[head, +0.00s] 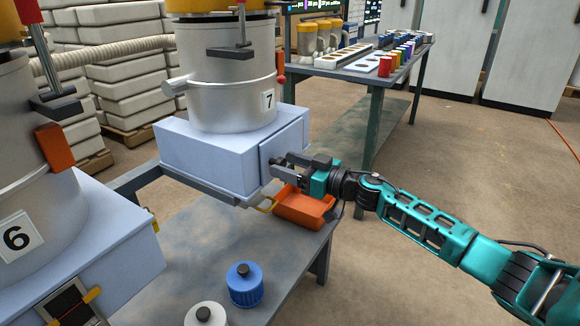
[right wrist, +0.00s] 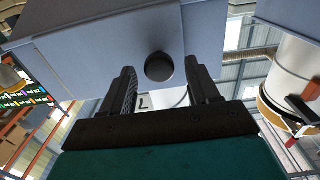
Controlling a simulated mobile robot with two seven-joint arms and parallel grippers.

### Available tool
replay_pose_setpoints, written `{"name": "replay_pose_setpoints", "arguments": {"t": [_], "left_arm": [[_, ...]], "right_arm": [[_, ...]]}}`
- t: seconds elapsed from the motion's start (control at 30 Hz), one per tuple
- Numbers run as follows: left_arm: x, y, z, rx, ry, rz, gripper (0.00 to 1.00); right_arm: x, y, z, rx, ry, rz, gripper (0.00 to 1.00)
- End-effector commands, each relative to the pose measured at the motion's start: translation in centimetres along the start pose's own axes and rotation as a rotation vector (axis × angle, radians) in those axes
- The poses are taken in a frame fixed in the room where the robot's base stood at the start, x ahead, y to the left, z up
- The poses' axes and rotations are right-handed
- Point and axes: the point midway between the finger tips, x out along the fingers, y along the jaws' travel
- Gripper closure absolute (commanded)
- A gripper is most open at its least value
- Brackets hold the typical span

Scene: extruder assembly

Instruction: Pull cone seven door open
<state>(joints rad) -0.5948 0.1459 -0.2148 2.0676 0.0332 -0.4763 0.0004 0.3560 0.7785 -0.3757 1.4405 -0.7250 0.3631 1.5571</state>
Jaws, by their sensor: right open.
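Cone seven is a silver metal vessel (head: 235,88) with a "7" label, standing on a light blue box (head: 205,152). Its door (head: 286,136) is the raised light blue panel on the box's right-hand face, and it looks shut. My right gripper (head: 285,168) is at the lower part of this door, fingers open and pointing at it. In the right wrist view a round black knob (right wrist: 159,67) stands out from the blue panel (right wrist: 105,55), between the two open fingertips. I cannot tell whether either finger touches it. My left gripper is out of view.
An orange tray (head: 303,207) sits on the grey bench (head: 190,262) below my right gripper. Cone six (head: 18,160) is at the left. Open floor lies to the right.

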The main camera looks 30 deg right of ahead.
Motion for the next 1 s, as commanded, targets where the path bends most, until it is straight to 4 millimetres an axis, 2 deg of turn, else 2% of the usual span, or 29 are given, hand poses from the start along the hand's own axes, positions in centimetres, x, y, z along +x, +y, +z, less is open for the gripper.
{"name": "replay_pose_setpoints", "arguments": {"t": [0.1,0.7,1.0], "left_arm": [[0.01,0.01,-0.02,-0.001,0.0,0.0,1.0],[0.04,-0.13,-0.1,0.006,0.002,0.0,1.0],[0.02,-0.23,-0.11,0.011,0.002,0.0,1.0]], "right_arm": [[-0.01,0.0,0.01,0.0,0.0,0.0,0.41],[-0.04,-0.01,0.02,0.001,0.0,0.0,0.98],[-0.05,-0.03,0.02,0.001,0.0,-0.001,1.0]]}}
